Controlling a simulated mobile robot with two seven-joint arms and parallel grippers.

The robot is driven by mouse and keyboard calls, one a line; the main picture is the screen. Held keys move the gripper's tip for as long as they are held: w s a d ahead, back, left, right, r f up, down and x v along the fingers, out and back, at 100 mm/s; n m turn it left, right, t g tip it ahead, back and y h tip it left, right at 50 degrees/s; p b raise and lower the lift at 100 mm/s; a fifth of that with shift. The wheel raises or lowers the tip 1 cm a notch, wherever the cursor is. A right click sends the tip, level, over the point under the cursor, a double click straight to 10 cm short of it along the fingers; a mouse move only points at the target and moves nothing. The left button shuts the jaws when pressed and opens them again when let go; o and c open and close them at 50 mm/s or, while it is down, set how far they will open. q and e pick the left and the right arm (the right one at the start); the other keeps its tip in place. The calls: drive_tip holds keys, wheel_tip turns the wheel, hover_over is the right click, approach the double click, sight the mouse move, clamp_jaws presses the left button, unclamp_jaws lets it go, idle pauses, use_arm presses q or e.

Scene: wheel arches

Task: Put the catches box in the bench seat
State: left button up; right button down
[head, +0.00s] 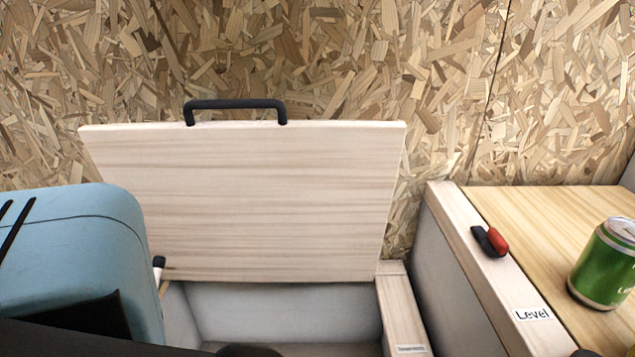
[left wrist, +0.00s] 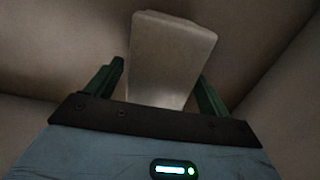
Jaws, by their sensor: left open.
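The bench seat (head: 403,310) is open. Its pale wooden lid (head: 250,200) stands raised against the back wall, with a black handle (head: 236,104) on its top edge. The grey inside shows below the lid; its lower part is cut off by the picture's bottom edge. In the left wrist view a plain pale box (left wrist: 170,55), seemingly the catches box, lies between the green fingers of my left gripper (left wrist: 160,70). The fingers are open on either side of it, among dim grey-brown walls. No label shows on the box. My right gripper is out of view.
Right of the bench stands a wooden-topped unit (head: 540,225) with a "Level" label (head: 533,314), a red and black switch (head: 490,241) and a green can (head: 606,265). A chipboard wall (head: 330,60) closes off the back. My blue arm link fills the lower left.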

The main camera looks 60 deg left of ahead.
use_arm(q)
drive_tip(key=shift+r, duration=0.1)
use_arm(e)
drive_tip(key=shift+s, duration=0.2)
use_arm(q)
drive_tip(key=shift+r, duration=0.35)
wheel_tip(320, 180, up, 12)
drive_tip(key=p, duration=0.6)
drive_tip(key=shift+f, duration=0.25)
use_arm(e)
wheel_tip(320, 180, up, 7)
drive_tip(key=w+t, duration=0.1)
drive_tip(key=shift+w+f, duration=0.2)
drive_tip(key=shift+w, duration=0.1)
